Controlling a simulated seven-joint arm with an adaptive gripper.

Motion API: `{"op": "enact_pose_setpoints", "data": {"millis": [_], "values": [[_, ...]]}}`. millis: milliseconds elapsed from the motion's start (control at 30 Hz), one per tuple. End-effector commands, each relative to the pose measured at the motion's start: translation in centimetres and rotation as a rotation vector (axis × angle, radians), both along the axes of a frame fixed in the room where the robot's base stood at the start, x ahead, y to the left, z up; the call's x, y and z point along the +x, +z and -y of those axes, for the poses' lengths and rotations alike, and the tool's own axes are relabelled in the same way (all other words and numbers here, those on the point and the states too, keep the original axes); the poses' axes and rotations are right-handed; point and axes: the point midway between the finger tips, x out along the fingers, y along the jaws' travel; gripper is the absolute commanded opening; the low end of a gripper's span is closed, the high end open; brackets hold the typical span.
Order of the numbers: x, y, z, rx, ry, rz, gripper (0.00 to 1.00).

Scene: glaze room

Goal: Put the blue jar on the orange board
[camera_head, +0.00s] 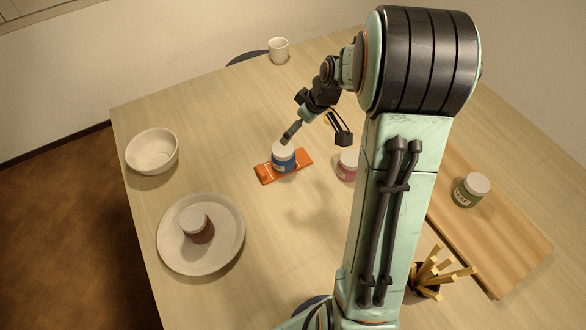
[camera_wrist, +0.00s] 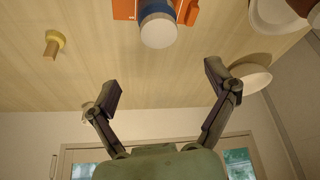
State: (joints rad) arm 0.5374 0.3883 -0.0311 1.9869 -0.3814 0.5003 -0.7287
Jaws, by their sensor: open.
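The blue jar (camera_head: 284,161) has a white lid and stands upright on the orange board (camera_head: 265,175), a small flat board near the middle of the table. My gripper (camera_head: 317,136) is open and empty, above and just behind the jar, with one finger near its lid in the head view. In the wrist view, the jar's white lid (camera_wrist: 158,30) is beyond the open fingertips (camera_wrist: 163,82), apart from them. The orange board (camera_wrist: 124,9) shows behind the jar there, cut off by the top edge.
A pink jar (camera_head: 347,166) stands right of the board, partly behind my arm. A plate (camera_head: 228,258) holds a brown jar (camera_head: 197,226). A bowl (camera_head: 153,151), a cup (camera_head: 278,50), a wooden plank (camera_head: 512,252) with a green jar (camera_head: 470,190), and a stick holder (camera_head: 428,293) stand around.

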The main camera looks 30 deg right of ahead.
Motion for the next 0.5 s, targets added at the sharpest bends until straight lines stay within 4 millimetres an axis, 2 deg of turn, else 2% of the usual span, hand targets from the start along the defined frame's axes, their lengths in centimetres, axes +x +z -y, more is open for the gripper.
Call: {"op": "enact_pose_setpoints", "data": {"millis": [67,167,267,300,400,500], "values": [[-0.6,0.8,-1.1,0.003,0.0,-0.015,0.85],[-2.8,3.0,-4.4,0.01,-0.014,-0.067,0.85],[-7.2,5.5,-8.7,0.013,-0.054,-0.154,0.85],[-9.5,6.3,-10.3,0.012,-0.076,-0.194,0.85],[-15.0,7.5,-13.2,0.001,-0.137,-0.277,0.85],[-19.7,7.9,-14.7,-0.016,-0.195,-0.34,0.85]]}}
